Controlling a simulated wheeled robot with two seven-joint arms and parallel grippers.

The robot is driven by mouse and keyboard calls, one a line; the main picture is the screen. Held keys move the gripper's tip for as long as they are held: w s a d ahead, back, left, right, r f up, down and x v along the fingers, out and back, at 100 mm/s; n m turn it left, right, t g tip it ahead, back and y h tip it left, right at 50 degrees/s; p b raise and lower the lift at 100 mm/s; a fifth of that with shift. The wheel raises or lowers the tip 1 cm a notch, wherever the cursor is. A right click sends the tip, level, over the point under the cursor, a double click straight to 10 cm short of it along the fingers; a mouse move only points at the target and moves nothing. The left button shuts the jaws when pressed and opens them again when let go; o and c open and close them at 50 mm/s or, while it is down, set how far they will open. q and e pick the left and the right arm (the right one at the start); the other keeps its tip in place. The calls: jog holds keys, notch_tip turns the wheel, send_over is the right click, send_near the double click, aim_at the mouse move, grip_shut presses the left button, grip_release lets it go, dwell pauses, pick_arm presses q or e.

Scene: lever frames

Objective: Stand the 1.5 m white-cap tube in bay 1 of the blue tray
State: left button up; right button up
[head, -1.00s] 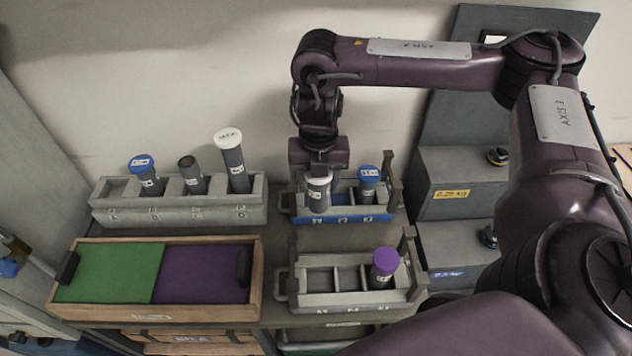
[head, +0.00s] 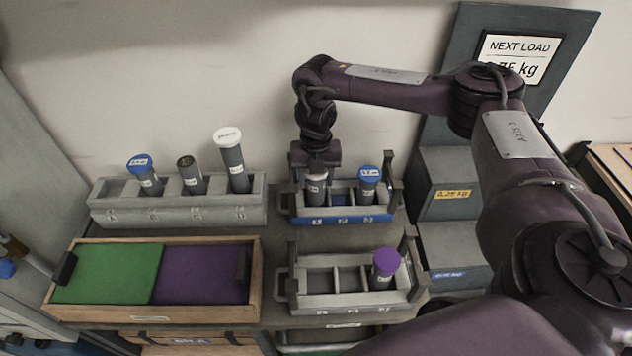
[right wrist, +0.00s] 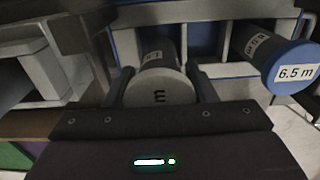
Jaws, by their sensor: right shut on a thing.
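The white-cap tube (head: 317,188) is upright in the leftmost bay of the blue tray (head: 338,218), its lower end hidden behind the front wall. I cannot tell whether it touches the floor. My right gripper (head: 315,170) is shut on it near the cap. In the right wrist view the pale cap (right wrist: 158,92) sits between the fingers; only an "m" reads clearly. A blue-cap tube (head: 368,184) stands in the tray's right bay, marked 6.5 m in the right wrist view (right wrist: 292,70). The middle bay looks empty. My left gripper is out of view.
A grey rack (head: 180,212) at left holds blue-cap, dark-topped and white-cap (head: 229,138) tubes. A grey tray (head: 345,298) in front holds a purple-cap tube (head: 386,262) at right. A wooden box with green and purple pads (head: 205,275) stands front left. Grey steps (head: 445,205) rise at right.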

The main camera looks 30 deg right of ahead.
jog(key=shift+f, duration=0.75)
jog(key=shift+w+f+p, duration=0.2)
jog(key=shift+p, duration=0.25)
jog(key=shift+w+d+f, duration=0.1)
jog(key=shift+d+f, duration=0.05)
jog(key=shift+f, duration=0.15)
jog(key=shift+f, duration=0.1)
jog(key=shift+f, duration=0.1)
jog(key=o, duration=0.9)
jog(key=shift+c, duration=0.2)
